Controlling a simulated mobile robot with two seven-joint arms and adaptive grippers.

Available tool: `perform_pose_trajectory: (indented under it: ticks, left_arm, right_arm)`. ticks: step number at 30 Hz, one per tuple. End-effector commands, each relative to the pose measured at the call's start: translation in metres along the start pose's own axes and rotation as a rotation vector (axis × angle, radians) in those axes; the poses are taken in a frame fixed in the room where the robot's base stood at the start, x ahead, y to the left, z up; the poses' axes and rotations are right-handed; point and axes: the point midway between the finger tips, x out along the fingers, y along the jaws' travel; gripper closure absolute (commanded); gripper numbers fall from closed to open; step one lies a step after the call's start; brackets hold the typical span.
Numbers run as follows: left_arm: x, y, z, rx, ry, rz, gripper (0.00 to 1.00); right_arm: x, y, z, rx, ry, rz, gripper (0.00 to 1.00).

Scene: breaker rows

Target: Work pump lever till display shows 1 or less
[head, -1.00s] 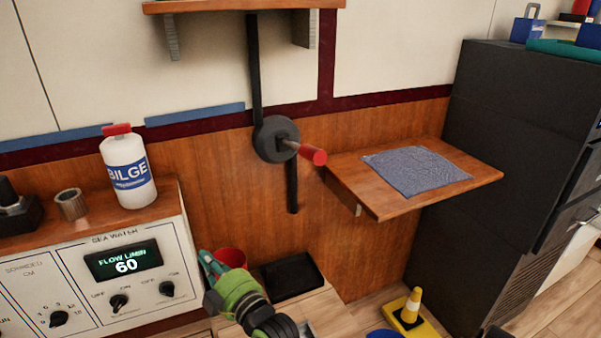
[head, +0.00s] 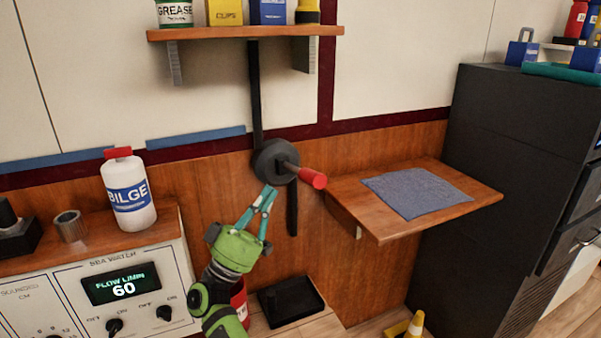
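The pump lever is a red handle (head: 313,178) on a short crank from a dark round hub (head: 271,162), mounted on the wall's black vertical bar. The handle sticks out to the right of the hub. The display (head: 122,284) on the white panel at lower left reads FLOW L/MIN 60. My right gripper (head: 271,194), green with teal fingers, points up just below the hub, left of and lower than the red handle. Its fingertips come together with nothing visible between them. It appears apart from the handle. My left gripper is not in view.
A wooden side shelf (head: 446,232) with a grey-blue cloth (head: 416,193) juts out right of the lever. A upper shelf (head: 215,34) holds several containers. A BILGE bottle (head: 129,196) stands on the panel. A black tray (head: 290,301) and red container (head: 239,300) are below.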

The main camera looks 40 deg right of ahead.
Motion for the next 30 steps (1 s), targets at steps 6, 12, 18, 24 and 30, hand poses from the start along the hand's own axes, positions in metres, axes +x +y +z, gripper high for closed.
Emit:
perform_pose_trajectory:
  ticks: [6, 12, 18, 24, 30]
  left_arm:
    - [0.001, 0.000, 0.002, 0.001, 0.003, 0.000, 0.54]
    - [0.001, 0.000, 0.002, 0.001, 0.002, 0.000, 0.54]
    - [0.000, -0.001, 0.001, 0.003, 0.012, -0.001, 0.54]
    - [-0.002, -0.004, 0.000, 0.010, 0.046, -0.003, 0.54]
    - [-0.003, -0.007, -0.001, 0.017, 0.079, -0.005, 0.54]
  right_arm:
    - [0.000, 0.003, 0.002, -0.019, -0.023, 0.021, 1.00]
    - [0.001, 0.003, 0.002, -0.018, -0.021, 0.021, 1.00]
    - [0.018, 0.004, 0.001, -0.018, -0.019, 0.024, 1.00]
    - [0.059, 0.006, 0.001, -0.017, -0.017, 0.025, 1.00]
    - [0.101, 0.006, 0.002, -0.016, -0.018, 0.025, 1.00]
